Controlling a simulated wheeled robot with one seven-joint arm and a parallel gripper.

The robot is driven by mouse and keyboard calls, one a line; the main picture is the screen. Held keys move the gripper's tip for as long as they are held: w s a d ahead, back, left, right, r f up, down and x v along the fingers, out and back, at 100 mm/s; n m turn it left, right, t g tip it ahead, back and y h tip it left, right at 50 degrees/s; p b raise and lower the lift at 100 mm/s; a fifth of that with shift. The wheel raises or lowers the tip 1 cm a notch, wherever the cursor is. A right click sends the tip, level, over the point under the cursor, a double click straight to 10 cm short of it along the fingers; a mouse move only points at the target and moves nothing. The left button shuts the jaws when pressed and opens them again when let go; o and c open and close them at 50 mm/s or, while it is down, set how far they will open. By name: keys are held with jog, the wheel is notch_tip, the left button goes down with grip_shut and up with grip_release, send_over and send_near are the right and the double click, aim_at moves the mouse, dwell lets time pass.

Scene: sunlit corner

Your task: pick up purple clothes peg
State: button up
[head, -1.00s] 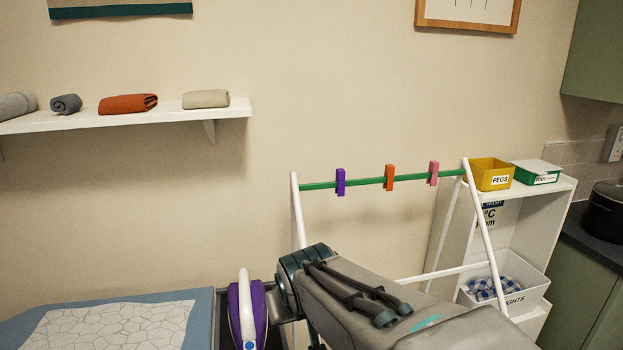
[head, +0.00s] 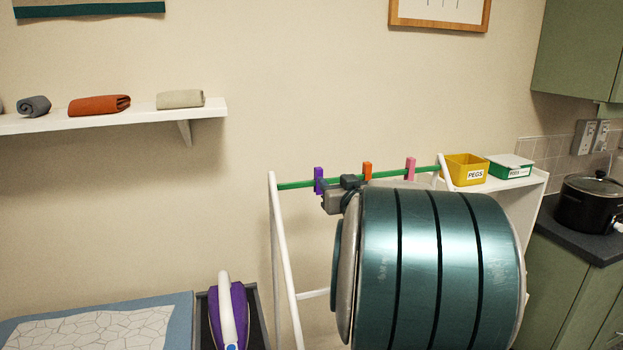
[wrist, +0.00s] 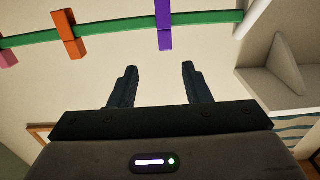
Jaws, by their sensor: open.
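The purple clothes peg (head: 319,180) is clipped on the green rail (head: 296,185) of a white drying rack, at the left end of several pegs. In the wrist view the purple peg (wrist: 164,25) hangs on the green rail (wrist: 110,32) beyond my fingers, a little above the gap between them. My gripper (wrist: 158,70) is open and empty, with its two dark fingers apart and not touching the peg. In the head view my gripper (head: 335,188) shows only partly, close to the purple peg; my arm hides most of it.
An orange peg (head: 367,171) and a pink peg (head: 410,168) sit further right on the rail. A yellow PEGS box (head: 464,170) and a green box (head: 510,167) stand on the white unit at right. A purple iron (head: 229,315) stands lower left. A shelf (head: 120,121) is at left.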

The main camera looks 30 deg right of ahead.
aim_at(316, 169)
jog(key=x, duration=0.3)
jog(key=p+x, duration=0.1)
jog(key=x, duration=0.3)
jog(key=p+x, duration=0.1)
jog(key=x, duration=0.2)
jog(key=shift+w+a+f, duration=0.25)
jog(key=shift+w+a, duration=0.1)
jog(key=shift+w+d+p, duration=0.15)
jog(key=shift+w+p, duration=0.15)
jog(key=shift+w, duration=0.35)
grip_shut()
